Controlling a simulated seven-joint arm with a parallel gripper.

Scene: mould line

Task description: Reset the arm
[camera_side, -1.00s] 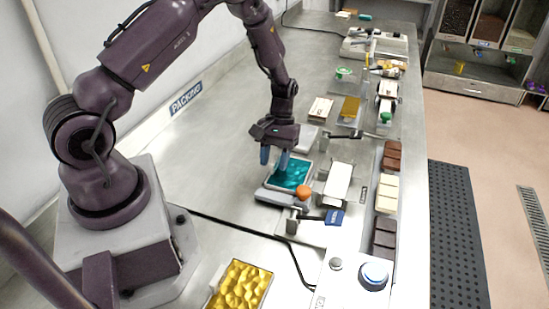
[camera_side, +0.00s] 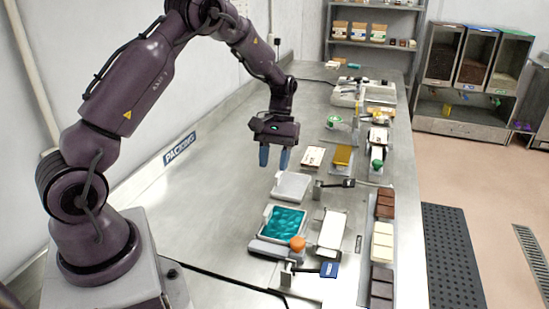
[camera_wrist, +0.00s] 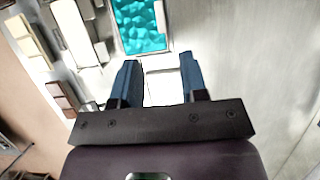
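My gripper (camera_side: 275,157) hangs above the steel bench, left of the white tile and beyond the teal mould, with its blue fingers pointing down. It also shows in the wrist view (camera_wrist: 160,82), where the two fingers stand apart with nothing between them. The gripper is open and empty. The mould with the teal rippled fill (camera_side: 283,223) sits on a grey stand nearer the camera; in the wrist view the teal fill (camera_wrist: 137,25) lies just ahead of the fingers.
An orange knob (camera_side: 297,244) and a blue-tagged lever (camera_side: 329,269) are beside the mould. A white tile (camera_side: 291,186) and white mould (camera_side: 332,232) lie close by. Chocolate bars (camera_side: 382,243) line the right edge. The bench left of my gripper (camera_side: 215,190) is clear.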

